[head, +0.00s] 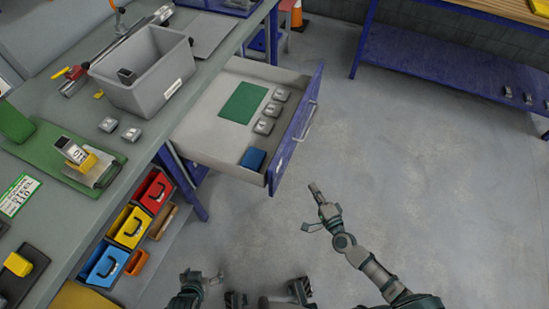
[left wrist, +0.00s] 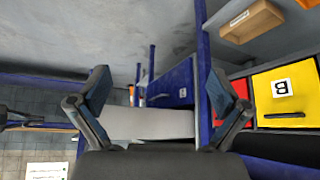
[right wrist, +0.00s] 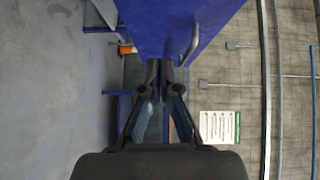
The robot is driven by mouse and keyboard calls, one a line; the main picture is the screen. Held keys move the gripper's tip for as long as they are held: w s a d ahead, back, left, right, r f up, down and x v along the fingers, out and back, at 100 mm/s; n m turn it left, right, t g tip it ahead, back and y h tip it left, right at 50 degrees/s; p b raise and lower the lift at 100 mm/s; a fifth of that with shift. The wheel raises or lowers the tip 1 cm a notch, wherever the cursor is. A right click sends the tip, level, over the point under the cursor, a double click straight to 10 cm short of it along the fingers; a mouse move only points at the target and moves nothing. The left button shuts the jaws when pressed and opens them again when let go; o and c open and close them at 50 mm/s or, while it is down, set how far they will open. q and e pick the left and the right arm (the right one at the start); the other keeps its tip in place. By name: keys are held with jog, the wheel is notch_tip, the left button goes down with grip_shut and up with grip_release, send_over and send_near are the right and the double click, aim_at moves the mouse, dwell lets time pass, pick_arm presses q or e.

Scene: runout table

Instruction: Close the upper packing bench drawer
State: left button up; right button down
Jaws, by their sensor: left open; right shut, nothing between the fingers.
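The upper packing bench drawer is pulled out, its blue front (head: 298,130) standing well away from the bench (head: 222,45). A silver handle (head: 309,121) runs along the front, and also shows in the right wrist view (right wrist: 190,42). Inside lie a green sheet (head: 243,102), several grey blocks (head: 264,126) and a blue block (head: 253,158). My left gripper (head: 204,277) is open and empty, low in front of the bench, apart from the drawer.
Red (head: 153,190), yellow (head: 129,227) and blue (head: 104,263) bins sit below the benchtop near my left gripper. A grey tote (head: 145,70) stands on the bench. A blue shelf unit (head: 430,65) is at the back right. The floor (head: 410,170) right of the drawer is clear.

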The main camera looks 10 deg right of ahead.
send_near(289, 153)
jog(key=d+x, duration=0.1)
jog(key=x, duration=0.4)
jog(key=shift+w+a+m, duration=0.45)
jog(key=shift+a+m, duration=0.05)
jog(key=shift+a, duration=0.1)
pick_arm(q)
jog(key=shift+w+d+r+t, duration=0.25)
jog(key=shift+w+r+t, duration=0.15)
jog(key=shift+w, duration=0.1)
jog(key=shift+w+d+r+t, duration=0.2)
jog(key=shift+w+r+t, duration=0.1)
jog(key=shift+w+r, duration=0.15)
pick_arm(e)
jog(key=shift+h, duration=0.3)
pick_arm(q)
jog(key=shift+a, duration=0.15)
pick_arm(e)
jog(key=shift+a, duration=0.2)
